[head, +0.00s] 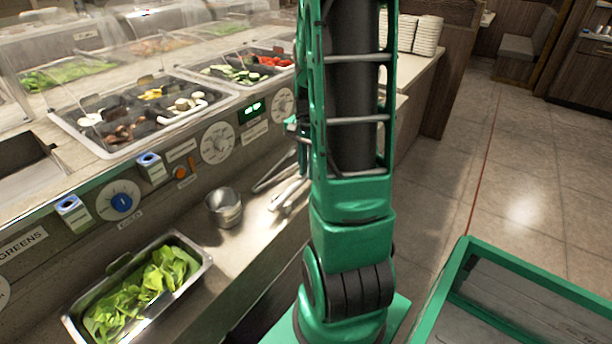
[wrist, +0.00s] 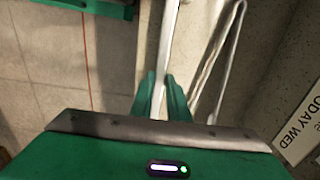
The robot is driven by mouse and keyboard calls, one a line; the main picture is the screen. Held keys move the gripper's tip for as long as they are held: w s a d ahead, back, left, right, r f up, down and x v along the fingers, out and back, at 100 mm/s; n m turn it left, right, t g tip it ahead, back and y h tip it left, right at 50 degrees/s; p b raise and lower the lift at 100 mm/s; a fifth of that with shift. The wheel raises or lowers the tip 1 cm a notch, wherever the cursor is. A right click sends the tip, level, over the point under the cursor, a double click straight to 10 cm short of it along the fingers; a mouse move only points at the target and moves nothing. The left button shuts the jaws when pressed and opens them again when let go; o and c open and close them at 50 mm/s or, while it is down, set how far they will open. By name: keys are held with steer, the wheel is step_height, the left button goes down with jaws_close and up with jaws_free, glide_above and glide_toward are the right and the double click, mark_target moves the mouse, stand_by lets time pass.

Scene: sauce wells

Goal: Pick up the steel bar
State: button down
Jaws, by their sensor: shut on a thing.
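The steel bar (wrist: 168,40) is a long, narrow, pale metal strip in the wrist view. It runs from the top edge down between the two green fingers of my gripper (wrist: 161,86). The fingers are closed on the bar from both sides. The bar's far end is cut off by the top of the wrist view. Whether the bar touches the ledge or is clear of it, I cannot tell. In the head view my green arm hides most of the gripper and the held bar.
Metal tongs (wrist: 216,62) lie just right of the bar on the counter ledge (wrist: 262,50). In the head view, a steel cup (head: 224,209) and a lettuce pan (head: 196,247) stand on the ledge. Sauce and salad wells lie behind. Open tiled floor (head: 525,190) is at right.

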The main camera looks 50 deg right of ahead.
steer(key=shift+r, duration=0.1)
stand_by(0.6)
steer(key=shift+r, duration=0.6)
step_height(320, 180, up, 3)
steer(key=shift+r, duration=0.1)
steer(key=w+a+r, duration=0.2)
steer(key=a+r, duration=0.4)
steer(key=a, duration=0.5)
steer(key=shift+a+r, duration=0.2)
steer(key=shift+a, duration=0.05)
steer(key=shift+s, duration=0.1)
